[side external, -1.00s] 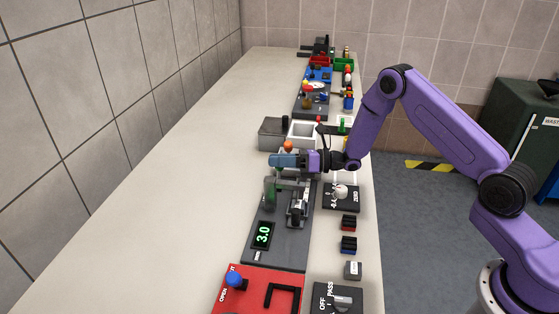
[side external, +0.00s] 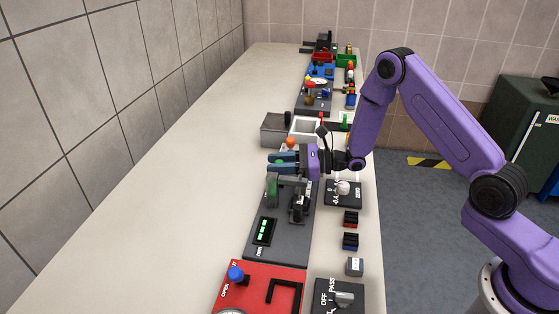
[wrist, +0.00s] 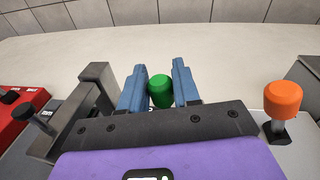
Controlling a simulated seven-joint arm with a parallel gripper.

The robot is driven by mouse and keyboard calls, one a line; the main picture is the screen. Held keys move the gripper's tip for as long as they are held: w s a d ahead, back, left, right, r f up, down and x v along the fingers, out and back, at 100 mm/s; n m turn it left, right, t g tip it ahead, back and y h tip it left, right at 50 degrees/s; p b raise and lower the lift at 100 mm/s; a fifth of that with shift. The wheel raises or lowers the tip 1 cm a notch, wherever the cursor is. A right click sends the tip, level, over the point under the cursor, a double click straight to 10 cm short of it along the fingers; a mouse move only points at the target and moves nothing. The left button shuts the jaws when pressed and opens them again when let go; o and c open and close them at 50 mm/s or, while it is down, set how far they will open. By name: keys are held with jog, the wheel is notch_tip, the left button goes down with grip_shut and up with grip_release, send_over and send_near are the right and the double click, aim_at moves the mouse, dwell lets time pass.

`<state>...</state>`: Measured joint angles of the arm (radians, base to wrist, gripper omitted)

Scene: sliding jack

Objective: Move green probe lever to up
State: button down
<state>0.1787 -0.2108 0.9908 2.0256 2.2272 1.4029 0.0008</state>
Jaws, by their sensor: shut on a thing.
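The green probe lever's round knob (wrist: 160,91) sits between my gripper's two blue fingers in the wrist view. A bit of the green knob (side external: 280,162) also shows between the fingers in the side view. My gripper (side external: 282,163) is shut on this knob; it also shows in the wrist view (wrist: 159,88). The lever's shaft is hidden behind my gripper. The grey gauge frame (side external: 272,187) stands just in front, on a dark plate (side external: 285,247) with a lit green display (side external: 264,231).
An orange knob (side external: 290,143) stands just beyond my gripper and shows at right in the wrist view (wrist: 284,100). A red panel with a blue knob (side external: 236,273) lies nearer. A white knob panel (side external: 343,188) is to the right. The bench left of the devices is clear.

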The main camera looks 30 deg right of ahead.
jog(key=shift+s+a+n, duration=0.15)
jog(key=shift+s+n, duration=0.05)
jog(key=shift+n, duration=0.2)
jog(key=shift+f, duration=0.1)
jog(key=c, duration=0.9)
grip_release()
jog(key=v, duration=1.7)
jog(key=shift+s+r, duration=0.15)
jog(key=shift+r, duration=0.05)
